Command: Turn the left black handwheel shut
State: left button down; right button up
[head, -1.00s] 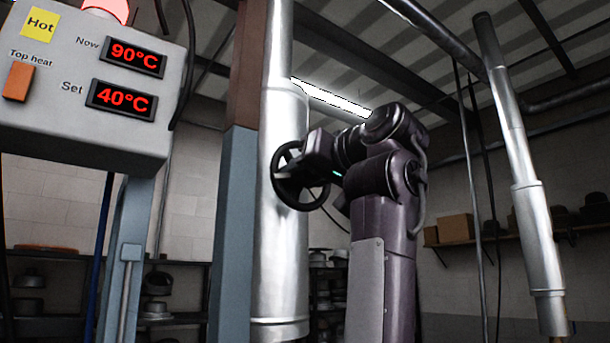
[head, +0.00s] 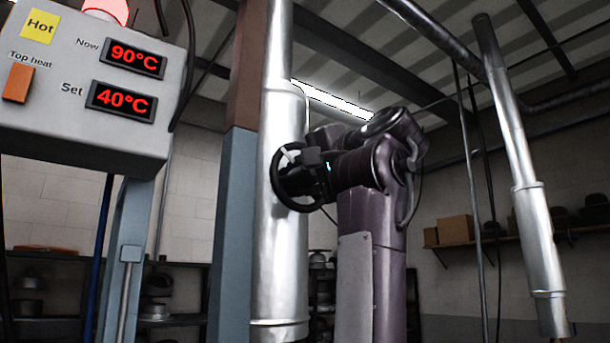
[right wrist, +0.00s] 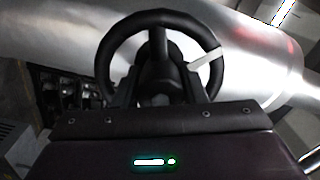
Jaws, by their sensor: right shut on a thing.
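The black handwheel (head: 276,180) is mounted on the thick silver pipe (head: 281,255) in the middle of the head view. My right gripper (head: 298,168) is at the wheel, shut on it. In the right wrist view the wheel's ring (right wrist: 160,18) fills the upper middle, with a pale spoke or mark at its right. The gripper's dark fingers (right wrist: 158,88) reach up to the wheel's lower part and hub there. Their exact contact is partly hidden. My left gripper is not in view.
A grey control box (head: 90,75) at the left reads 90°C now and 40°C set, with an orange switch. A blue-grey post (head: 230,220) stands left of the pipe. Another silver pipe (head: 530,200) and a shelf with boxes (head: 456,230) are at the right.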

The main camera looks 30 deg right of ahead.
jog(key=m, duration=0.4)
jog(key=shift+r+m, duration=0.15)
jog(key=shift+m, duration=0.25)
jog(key=shift+s+m, duration=0.1)
jog(key=shift+m, duration=2.5)
jog(key=o, duration=0.7)
jog(key=shift+w, duration=0.2)
